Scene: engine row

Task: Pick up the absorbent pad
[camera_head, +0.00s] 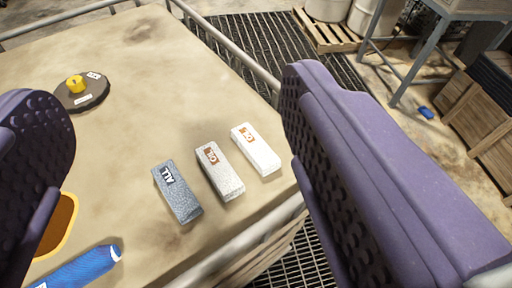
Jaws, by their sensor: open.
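Three narrow blocks that look like absorbent pads lie side by side near the right edge of the table. The dark blue-grey pad (179,201) has a black label that seems to read "ALL". The speckled light grey pad (224,178) and the white pad (260,157) have orange labels that seem to read "OIL". I cannot tell which one the task names. My gripper (180,120) is open, its two purple fingers at the left and right of the picture. The pads show between the fingers, apart from them, and nothing is held.
The beige table (150,120) has a railed edge. A dark disc with a yellow knob (76,86) stands far left. A blue cylindrical item (85,267) and an orange-rimmed brown object (62,226) lie front left. Beyond are floor grating (290,60) and a wooden crate (480,125).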

